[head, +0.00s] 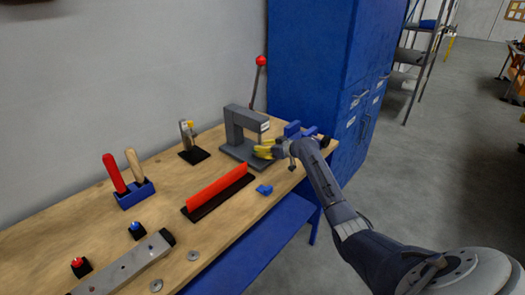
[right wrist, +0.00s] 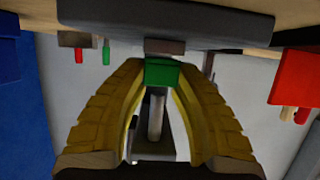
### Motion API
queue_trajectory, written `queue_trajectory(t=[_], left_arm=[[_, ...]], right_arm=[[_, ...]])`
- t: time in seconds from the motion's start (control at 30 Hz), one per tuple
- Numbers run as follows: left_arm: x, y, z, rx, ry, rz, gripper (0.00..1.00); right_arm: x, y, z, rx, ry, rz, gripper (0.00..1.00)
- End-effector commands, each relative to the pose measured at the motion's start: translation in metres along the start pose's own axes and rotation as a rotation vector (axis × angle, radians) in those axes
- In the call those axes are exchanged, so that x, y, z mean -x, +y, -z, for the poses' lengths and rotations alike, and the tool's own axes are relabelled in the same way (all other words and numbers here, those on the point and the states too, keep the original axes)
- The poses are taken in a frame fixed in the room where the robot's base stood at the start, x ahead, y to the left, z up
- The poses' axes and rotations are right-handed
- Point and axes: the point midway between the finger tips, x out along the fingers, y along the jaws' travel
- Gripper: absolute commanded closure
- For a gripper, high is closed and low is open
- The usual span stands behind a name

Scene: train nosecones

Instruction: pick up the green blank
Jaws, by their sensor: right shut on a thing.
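The green blank (right wrist: 161,73) shows in the right wrist view between the tips of the yellow fingers of my right gripper (right wrist: 160,84). The fingers touch it on both sides, so this gripper is shut on it. In the head view my right gripper (head: 264,151) reaches in at the front of the grey press (head: 232,128), and the blank is hidden there by the fingers. In the wrist view the blank is right by a grey block (right wrist: 164,46); I cannot tell whether they touch. My left gripper is not in view.
A red-knobbed lever (head: 260,62) rises from the press. A blue cabinet (head: 310,60) stands behind.

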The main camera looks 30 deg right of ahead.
Motion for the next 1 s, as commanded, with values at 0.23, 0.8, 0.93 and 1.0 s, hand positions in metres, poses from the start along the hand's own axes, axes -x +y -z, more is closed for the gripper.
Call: queue_trajectory(t=[0.23,0.8,0.93,1.0], left_arm=[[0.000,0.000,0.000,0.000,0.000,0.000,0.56],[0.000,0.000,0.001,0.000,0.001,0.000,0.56],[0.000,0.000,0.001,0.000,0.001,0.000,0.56],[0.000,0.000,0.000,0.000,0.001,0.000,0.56]], right_arm=[[0.011,0.001,0.026,0.006,0.003,-0.002,0.96],[0.102,0.000,-0.011,0.005,-0.003,-0.001,0.96],[0.124,0.000,-0.020,0.004,-0.003,-0.001,0.96],[0.135,0.000,-0.024,0.003,-0.003,-0.001,0.96]])
